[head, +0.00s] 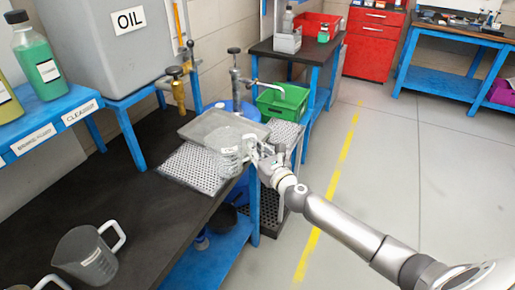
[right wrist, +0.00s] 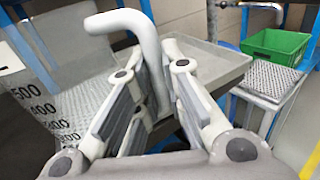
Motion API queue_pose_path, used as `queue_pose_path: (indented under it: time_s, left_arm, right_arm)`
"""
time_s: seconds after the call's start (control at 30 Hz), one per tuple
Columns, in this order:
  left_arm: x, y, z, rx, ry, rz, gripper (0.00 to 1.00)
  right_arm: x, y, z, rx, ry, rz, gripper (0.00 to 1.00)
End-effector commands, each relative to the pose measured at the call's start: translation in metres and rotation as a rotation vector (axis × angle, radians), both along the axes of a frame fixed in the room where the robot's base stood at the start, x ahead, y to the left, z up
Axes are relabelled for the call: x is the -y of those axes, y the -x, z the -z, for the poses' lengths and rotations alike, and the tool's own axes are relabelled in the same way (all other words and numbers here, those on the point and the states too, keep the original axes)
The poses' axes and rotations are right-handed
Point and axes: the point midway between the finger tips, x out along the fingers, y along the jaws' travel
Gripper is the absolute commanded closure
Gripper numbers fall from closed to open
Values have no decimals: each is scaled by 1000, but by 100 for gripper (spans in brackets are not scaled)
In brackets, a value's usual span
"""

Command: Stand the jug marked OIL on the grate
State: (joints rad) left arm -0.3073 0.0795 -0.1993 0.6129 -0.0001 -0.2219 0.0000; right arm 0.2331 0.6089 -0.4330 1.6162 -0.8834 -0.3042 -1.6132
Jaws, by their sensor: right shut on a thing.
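A clear jug (head: 228,145) with a small pale label, too small to read surely, is at the right edge of the near perforated grate (head: 188,170). My right gripper (head: 262,155) is shut on its handle from the right. In the right wrist view the pale curved handle (right wrist: 148,50) runs between the two fingers (right wrist: 150,105), and the jug's wall with printed graduations (right wrist: 50,110) shows at left. The jug looks upright. I cannot tell whether its base touches the grate. A large grey tank (head: 120,50) marked OIL stands behind. My left gripper is not in view.
A grey tray (head: 195,125) lies just behind the jug. Brass (head: 177,90) and steel (head: 236,75) taps rise nearby. A green bin (head: 282,105) and a second perforated grate (head: 285,137) are at right. Another jug (head: 85,258) stands on the dark counter (head: 105,200), which has clear room.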

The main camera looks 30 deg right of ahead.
Motion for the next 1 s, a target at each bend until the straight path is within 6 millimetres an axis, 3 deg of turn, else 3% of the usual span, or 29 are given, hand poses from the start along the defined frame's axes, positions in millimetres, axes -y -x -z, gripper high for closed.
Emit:
queue_pose_path:
  time_s: [0.43,1.0]
  left_arm:
    - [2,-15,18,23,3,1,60]
    - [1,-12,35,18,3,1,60]
  right_arm:
    - [-27,-35,16,1,-2,1,100]
    - [-62,-79,24,1,-2,-1,100]
